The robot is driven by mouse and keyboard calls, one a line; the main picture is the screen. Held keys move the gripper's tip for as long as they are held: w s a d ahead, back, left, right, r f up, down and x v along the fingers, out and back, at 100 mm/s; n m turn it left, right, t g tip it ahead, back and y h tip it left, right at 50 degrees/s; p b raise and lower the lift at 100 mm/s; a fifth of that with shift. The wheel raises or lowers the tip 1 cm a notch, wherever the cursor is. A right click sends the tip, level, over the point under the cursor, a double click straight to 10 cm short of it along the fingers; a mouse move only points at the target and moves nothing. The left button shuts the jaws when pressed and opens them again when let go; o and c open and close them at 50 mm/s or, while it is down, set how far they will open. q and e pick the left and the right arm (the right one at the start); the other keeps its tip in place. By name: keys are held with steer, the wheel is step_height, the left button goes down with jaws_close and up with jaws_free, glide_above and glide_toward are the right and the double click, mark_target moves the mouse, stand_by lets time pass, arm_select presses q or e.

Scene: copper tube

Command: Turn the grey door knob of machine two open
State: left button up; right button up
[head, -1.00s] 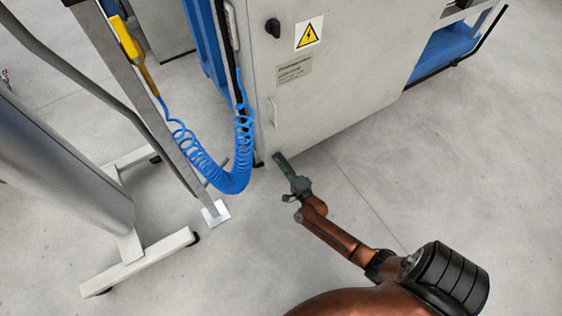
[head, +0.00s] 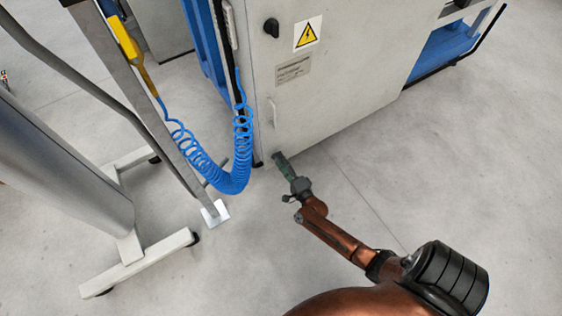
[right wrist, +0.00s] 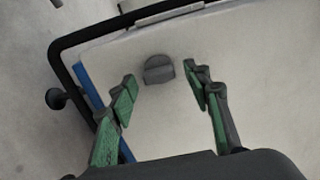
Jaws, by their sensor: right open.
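A grey door knob (right wrist: 159,69) with a raised grip bar shows on a pale panel in the right wrist view. My right gripper (right wrist: 161,78) is open, its green fingers on either side of the knob in the picture. I see no contact, and the remaining gap is hard to judge. In the head view my right gripper (head: 281,162) is near the lower front of a pale machine cabinet (head: 345,85). A dark knob (head: 271,27) sits higher on that cabinet; I cannot tell whether it is the same knob. My left gripper is not in view.
A blue coiled hose (head: 232,180) hangs left of my right gripper, beside a metal stand (head: 140,262) with a white foot. A yellow warning label (head: 307,33) is on the cabinet. The floor at the right is clear. A black frame edge (right wrist: 75,72) borders the panel.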

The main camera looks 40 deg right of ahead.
steer(key=v, duration=1.1)
steer(key=shift+s, duration=0.35)
steer(key=shift+a, duration=0.15)
